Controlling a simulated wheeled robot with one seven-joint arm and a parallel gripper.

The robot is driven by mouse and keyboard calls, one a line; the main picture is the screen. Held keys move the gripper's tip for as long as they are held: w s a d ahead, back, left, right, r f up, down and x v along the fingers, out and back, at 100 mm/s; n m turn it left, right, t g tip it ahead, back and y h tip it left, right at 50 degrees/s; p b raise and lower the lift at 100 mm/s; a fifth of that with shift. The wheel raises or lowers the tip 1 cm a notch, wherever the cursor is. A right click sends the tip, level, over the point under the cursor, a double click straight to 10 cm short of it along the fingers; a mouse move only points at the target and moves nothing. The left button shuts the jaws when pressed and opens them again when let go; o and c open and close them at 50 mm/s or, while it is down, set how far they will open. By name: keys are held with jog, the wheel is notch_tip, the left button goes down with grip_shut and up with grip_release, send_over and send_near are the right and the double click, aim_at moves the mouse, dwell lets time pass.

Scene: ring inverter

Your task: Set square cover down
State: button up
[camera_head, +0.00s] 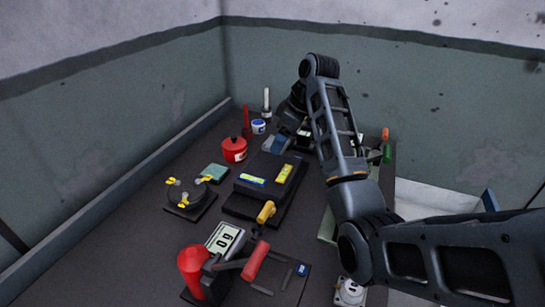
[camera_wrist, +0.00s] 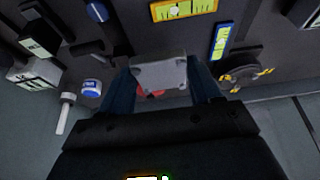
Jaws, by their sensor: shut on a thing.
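The square cover (camera_wrist: 160,72) is a pale grey square plate with rounded corners. In the wrist view it sits between the two dark blue fingers of my gripper (camera_wrist: 163,88), which is shut on it. It appears held above the dark table, and the gap below it cannot be judged. A bit of red shows just below the plate's lower edge, partly hidden. In the head view my gripper (camera_head: 275,142) is at the back of the table, right of the red pot (camera_head: 234,149). My arm partly hides it, and the cover is not clear there.
A round device with yellow knobs (camera_head: 187,192) stands at left, near a teal square pad (camera_head: 215,172). A black box (camera_head: 268,177) carries two levels. A blue-and-white jar (camera_head: 258,126) stands at the back. Tools and a meter (camera_head: 225,239) crowd the front. Walls close the back and left.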

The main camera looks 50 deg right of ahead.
aim_at(273, 164)
jog(key=shift+w+a+f, duration=0.65)
jog(key=shift+w+a, duration=0.15)
jog(key=shift+w, duration=0.2)
jog(key=shift+f+p, duration=0.6)
jog(key=shift+f, duration=1.45)
jog(key=shift+f, duration=0.15)
jog(key=o, duration=1.2)
jog(key=shift+v, duration=6.15)
